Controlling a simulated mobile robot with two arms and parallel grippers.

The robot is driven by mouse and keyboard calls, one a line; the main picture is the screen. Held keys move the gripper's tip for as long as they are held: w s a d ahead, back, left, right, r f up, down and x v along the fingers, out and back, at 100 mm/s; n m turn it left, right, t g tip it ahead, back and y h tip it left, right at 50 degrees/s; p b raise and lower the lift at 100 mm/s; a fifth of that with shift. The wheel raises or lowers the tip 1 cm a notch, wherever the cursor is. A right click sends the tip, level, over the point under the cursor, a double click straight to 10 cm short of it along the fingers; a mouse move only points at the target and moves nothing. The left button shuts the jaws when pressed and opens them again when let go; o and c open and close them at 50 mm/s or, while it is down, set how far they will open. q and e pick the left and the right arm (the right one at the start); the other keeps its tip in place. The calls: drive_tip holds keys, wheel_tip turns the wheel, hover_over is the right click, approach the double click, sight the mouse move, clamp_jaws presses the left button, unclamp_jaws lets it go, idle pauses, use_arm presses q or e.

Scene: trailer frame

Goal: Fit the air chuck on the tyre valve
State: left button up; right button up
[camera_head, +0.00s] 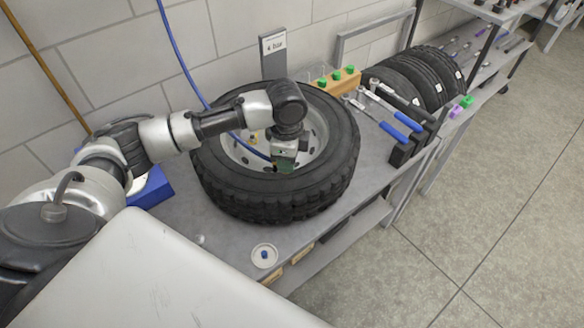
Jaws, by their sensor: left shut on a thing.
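A black tyre on a pale metal wheel (324,185) lies flat on the grey workbench. My left arm reaches over it from the left, and my left gripper (284,164) points down at the near side of the wheel's rim. The gripper is shut on the air chuck, which is mostly hidden by the fingers. A blue air hose (178,49) comes down from above, passes behind my arm and leads to the gripper. I cannot make out the tyre valve or whether the chuck touches it. My right gripper is not in view.
A small white dish (265,263) with a blue cap (264,254) sits at the bench's front edge. A sign reading 4 bar (273,46) stands behind the wheel. A wooden block with green caps (345,82), blue-handled tools (393,131) and upright tyres (437,75) stand to the right.

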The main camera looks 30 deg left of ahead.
use_arm(q)
drive_tip(key=w+a+m+p, duration=0.3)
drive_tip(key=w+a+m, duration=0.2)
drive_tip(key=a+m, duration=0.3)
drive_tip(key=shift+m, duration=0.6)
drive_tip(key=f+b, duration=0.2)
drive_tip(key=b, duration=0.1)
drive_tip(key=d+f+b, duration=0.1)
drive_tip(key=f+b, duration=0.1)
drive_tip(key=b, duration=0.1)
drive_tip(key=shift+s+f, duration=0.1)
drive_tip(key=shift+f, duration=0.3)
drive_tip(key=shift+r, duration=0.1)
drive_tip(key=shift+p, duration=0.35)
drive_tip(key=shift+p, duration=0.3)
drive_tip(key=shift+f, duration=0.25)
